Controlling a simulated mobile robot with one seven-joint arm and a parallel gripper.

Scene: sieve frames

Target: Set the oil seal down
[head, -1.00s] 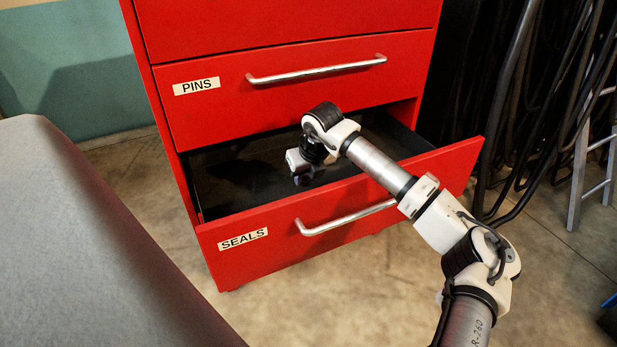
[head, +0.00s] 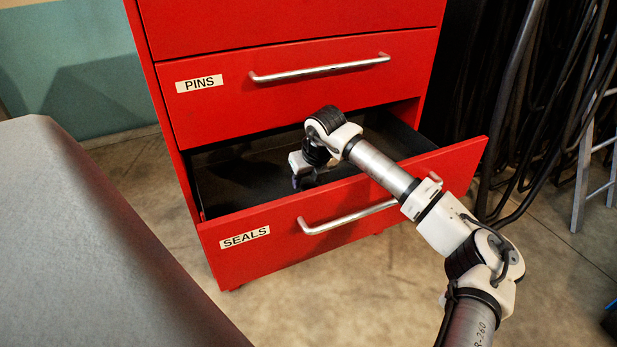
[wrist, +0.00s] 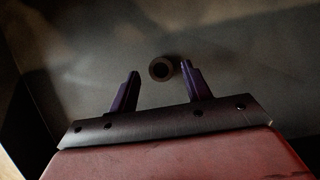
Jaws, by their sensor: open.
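The oil seal (wrist: 162,69) is a small dark ring with a lighter centre. In the wrist view it lies on the grey floor of the open SEALS drawer. My gripper (wrist: 158,78) is open, with its two dark fingers apart. The seal shows between the fingertips, closer to the right one; I cannot tell whether it touches that finger. In the head view my gripper (head: 303,183) reaches down into the drawer (head: 235,190), and the seal is hidden there.
The red cabinet has a shut PINS drawer (head: 290,85) right above the open one. The SEALS drawer's red front (head: 345,205) stands between my arm's base side and the drawer inside. A grey padded surface (head: 80,230) is at left. Dark hoses (head: 520,120) hang at right.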

